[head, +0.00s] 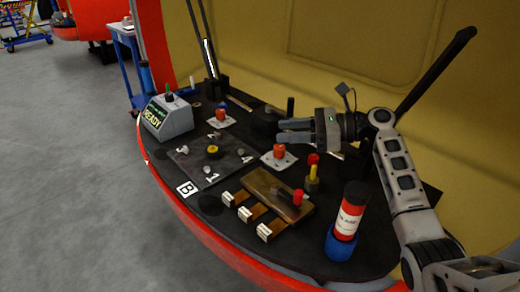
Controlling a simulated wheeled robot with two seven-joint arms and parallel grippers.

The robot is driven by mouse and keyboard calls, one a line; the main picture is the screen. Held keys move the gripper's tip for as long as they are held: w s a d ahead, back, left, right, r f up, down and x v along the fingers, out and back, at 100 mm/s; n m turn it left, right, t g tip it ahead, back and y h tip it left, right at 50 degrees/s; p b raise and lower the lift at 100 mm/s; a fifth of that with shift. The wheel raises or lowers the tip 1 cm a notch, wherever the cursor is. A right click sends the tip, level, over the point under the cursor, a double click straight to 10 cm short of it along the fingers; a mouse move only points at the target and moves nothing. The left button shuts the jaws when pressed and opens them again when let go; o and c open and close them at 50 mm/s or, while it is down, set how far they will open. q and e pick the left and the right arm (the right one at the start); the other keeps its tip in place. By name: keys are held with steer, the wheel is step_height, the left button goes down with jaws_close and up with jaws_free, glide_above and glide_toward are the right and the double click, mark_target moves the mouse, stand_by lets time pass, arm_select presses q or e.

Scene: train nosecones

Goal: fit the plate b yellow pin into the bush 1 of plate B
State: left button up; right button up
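Plate B (230,160) is a dark square plate lying on the black table, with a white B label at its front corner and white numbers at its corners. Bush 1 (207,169) is a small grey round fitting near the number 1. A yellow knob-like piece (212,149) sits near the plate's middle. A yellow upright pin (312,181) stands right of the plate, beside a brown block; I cannot tell which yellow piece is the plate B pin. My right gripper (281,131) points left above the table, its fingers apart and seemingly empty. My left gripper is out of view.
A white pad with a red knob (279,154) is just below my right gripper; another (220,117) is farther back. A brown block (270,193), labelled blocks (245,214) and a red can in a blue holder (350,209) stand at front right. A READY display box (168,117) is left.

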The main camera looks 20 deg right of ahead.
arm_select(q)
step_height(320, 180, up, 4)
steer(key=p, duration=0.4)
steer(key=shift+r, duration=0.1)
arm_select(e)
steer(key=s+a+r+n+g+h, duration=0.2)
steer(key=s+a+n+g+h, duration=0.7)
steer(key=n, duration=0.8)
steer(key=a+g+h, duration=0.1)
steer(key=g+h, duration=0.1)
steer(key=h, duration=0.1)
steer(key=shift+a+r+g, duration=0.25)
steer(key=shift+r+g, duration=0.05)
steer(key=shift+r, duration=0.1)
steer(key=shift+s, duration=0.1)
